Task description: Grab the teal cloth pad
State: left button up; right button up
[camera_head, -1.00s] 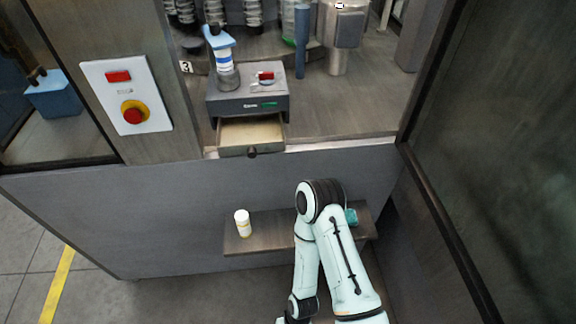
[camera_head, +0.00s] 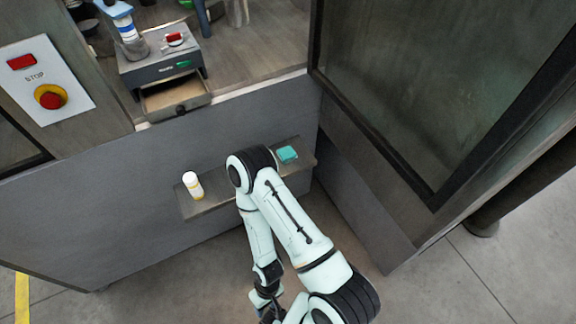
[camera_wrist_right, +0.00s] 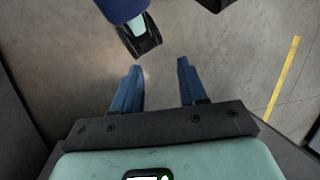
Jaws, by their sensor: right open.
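The teal cloth pad (camera_head: 287,155) lies on the right part of a narrow wooden shelf (camera_head: 215,206) on the front of the grey cabinet. My right gripper (camera_head: 270,312) hangs low at the bottom of the head view, below and well apart from the shelf. The right wrist view shows its two blue-grey fingers (camera_wrist_right: 160,72) spread, with nothing between them but floor behind. The pad is not in the wrist view. My left gripper is not in view.
A white bottle (camera_head: 193,186) with a yellowish base stands on the shelf's left part. An open drawer (camera_head: 177,97) juts out above the shelf. A large dark-framed glass door (camera_head: 440,90) stands to the right. The floor in front is clear.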

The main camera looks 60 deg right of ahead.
aim_at(286, 154)
jog(key=j+z, duration=0.15)
jog(key=z, duration=0.2)
jog(key=k+z, duration=0.15)
jog(key=z, duration=0.2)
jog(key=k+j+z, duration=0.1)
jog(key=z, duration=1.25)
